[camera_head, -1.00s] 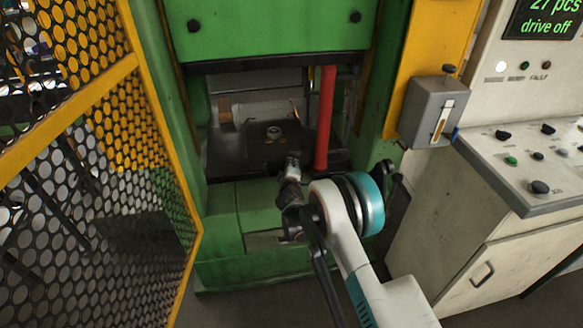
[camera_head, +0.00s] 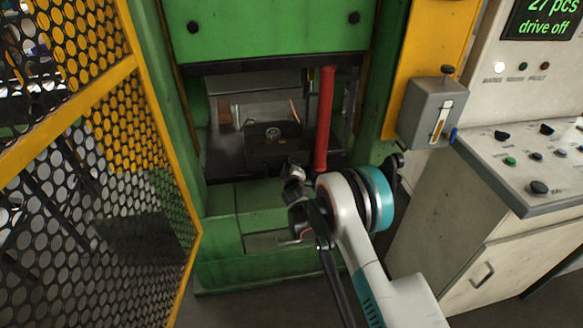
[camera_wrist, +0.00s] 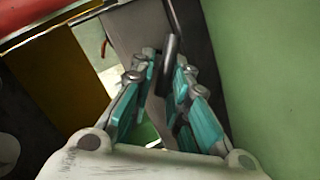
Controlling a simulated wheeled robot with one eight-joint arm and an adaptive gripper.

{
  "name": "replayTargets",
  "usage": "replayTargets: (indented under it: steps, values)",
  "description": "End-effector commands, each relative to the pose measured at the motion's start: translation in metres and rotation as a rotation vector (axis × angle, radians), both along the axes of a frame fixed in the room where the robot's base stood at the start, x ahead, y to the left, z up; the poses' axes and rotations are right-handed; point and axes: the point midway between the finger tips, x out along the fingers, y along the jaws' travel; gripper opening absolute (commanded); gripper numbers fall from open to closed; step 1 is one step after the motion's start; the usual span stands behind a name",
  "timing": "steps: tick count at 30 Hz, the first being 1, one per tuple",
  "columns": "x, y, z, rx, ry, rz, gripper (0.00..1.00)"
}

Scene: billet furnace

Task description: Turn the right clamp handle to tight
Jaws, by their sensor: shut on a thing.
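In the wrist view, a dark grey rod (camera_wrist: 168,58), which looks like the clamp handle, sits between the fingertips of my gripper (camera_wrist: 165,78). The teal-padded fingers are closed on it. In the head view, my gripper (camera_head: 291,176) is at the front edge of the press opening, left of the red post. The handle cannot be made out there, as the gripper and wrist cover that spot. Whether the clamp is tight cannot be told.
The green press (camera_head: 275,30) surrounds the opening, with a dark bed plate (camera_head: 226,160) and an upright red post (camera_head: 324,118). A yellow mesh guard (camera_head: 118,130) stands at left. A grey box (camera_head: 428,110) and a control console (camera_head: 530,165) stand at right.

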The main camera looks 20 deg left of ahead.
Motion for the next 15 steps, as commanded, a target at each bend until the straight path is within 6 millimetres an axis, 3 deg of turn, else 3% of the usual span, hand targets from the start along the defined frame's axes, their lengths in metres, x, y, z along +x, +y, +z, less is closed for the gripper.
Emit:
replayTargets:
  steps: [15]
  values:
    - [0.0008,-0.0043,0.0020,0.417,0.263,0.002,0.00]
